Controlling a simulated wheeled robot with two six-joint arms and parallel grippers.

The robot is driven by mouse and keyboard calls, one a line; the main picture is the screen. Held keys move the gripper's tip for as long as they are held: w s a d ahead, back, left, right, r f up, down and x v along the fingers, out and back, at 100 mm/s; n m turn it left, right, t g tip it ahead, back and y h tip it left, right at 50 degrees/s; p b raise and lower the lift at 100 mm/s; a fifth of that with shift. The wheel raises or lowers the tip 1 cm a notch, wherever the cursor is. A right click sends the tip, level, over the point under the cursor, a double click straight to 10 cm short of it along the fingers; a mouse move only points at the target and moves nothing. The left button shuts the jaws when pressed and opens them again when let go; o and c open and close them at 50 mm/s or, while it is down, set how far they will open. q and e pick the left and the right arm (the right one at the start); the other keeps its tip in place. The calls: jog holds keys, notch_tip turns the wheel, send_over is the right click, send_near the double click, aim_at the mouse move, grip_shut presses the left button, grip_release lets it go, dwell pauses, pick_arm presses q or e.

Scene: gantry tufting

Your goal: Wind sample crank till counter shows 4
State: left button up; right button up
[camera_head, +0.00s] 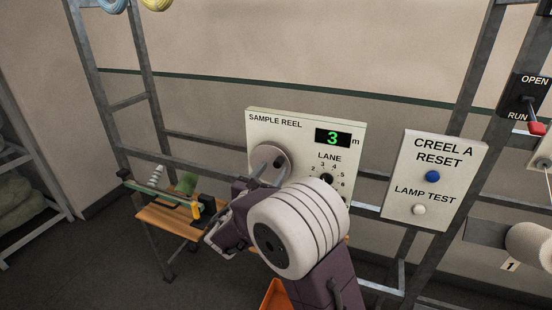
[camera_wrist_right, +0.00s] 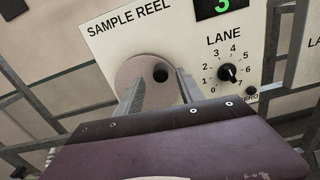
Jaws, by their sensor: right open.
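The sample reel panel (camera_head: 259,132) is a cream board with a green counter (camera_head: 332,138) reading 3 m. Its crank is a round grey disc (camera_head: 262,156) with a dark knob, and it also shows in the right wrist view (camera_wrist_right: 135,75). The knob (camera_wrist_right: 160,74) sits at the disc's upper right there. My right gripper (camera_head: 268,172) is open in front of the disc, its fingers on either side of the knob in the wrist view. Whether they touch it I cannot tell. The counter's top is cut off in the wrist view. My left gripper is not in view.
A lane dial (camera_wrist_right: 228,72) sits right of the crank. A creel reset panel (camera_head: 408,181) with blue and white buttons hangs further right, beside a red-tipped lever (camera_head: 536,128). Metal frame bars surround the panels. A small wooden table (camera_head: 167,219) stands at lower left.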

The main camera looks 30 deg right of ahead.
aim_at(276, 166)
jog(key=p+x, duration=0.1)
jog(key=x, duration=0.2)
jog(key=shift+r, duration=0.2)
jog(key=shift+w+d+f, duration=0.15)
jog(key=shift+w+d, duration=0.15)
jog(key=shift+d, duration=0.2)
jog(key=shift+a, duration=0.1)
grip_shut()
dwell(0.7)
